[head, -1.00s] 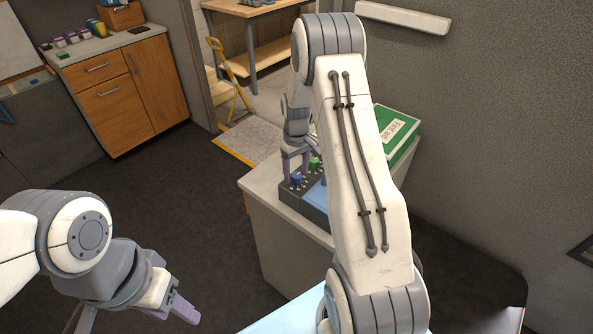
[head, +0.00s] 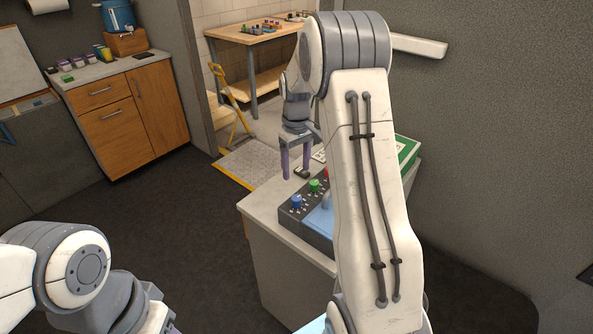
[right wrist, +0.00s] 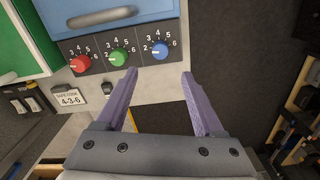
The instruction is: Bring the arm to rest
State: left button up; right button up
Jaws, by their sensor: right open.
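My right gripper (head: 297,174) is open and empty, fingers pointing down above the counter beside a dark box with a blue door (head: 318,222). In the right wrist view the open fingers (right wrist: 158,76) are apart, near a dial panel with a red knob (right wrist: 79,63), a green knob (right wrist: 119,56) and a blue knob (right wrist: 160,50). No finger appears to touch a knob. The blue knob (head: 297,201) and green knob (head: 315,185) also show in the head view. My left arm is at the lower left; its fingers are cut off.
A label reading "SAFE CODE 4-3-6" (right wrist: 69,97) lies by the panel. A green box (head: 409,149) sits at the counter's back. The white counter (head: 262,212) has a bare front left corner.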

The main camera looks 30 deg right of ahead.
dwell(0.3)
jog(key=s+a+r+n, duration=0.15)
jog(key=s+a, duration=0.25)
jog(key=a, duration=0.4)
jog(key=s+a+r+n, duration=0.1)
jog(key=s+a+r, duration=0.25)
jog(key=a, duration=0.45)
jog(key=s+a+r+n, duration=0.1)
jog(key=s+a, duration=0.3)
jog(key=a, duration=0.3)
jog(key=s+a+n+y, duration=0.1)
jog(key=s+a, duration=0.5)
jog(key=s, duration=1.2)
jog(key=shift+s+f+n, duration=0.15)
jog(key=shift+f+n, duration=0.1)
jog(key=shift+n, duration=0.6)
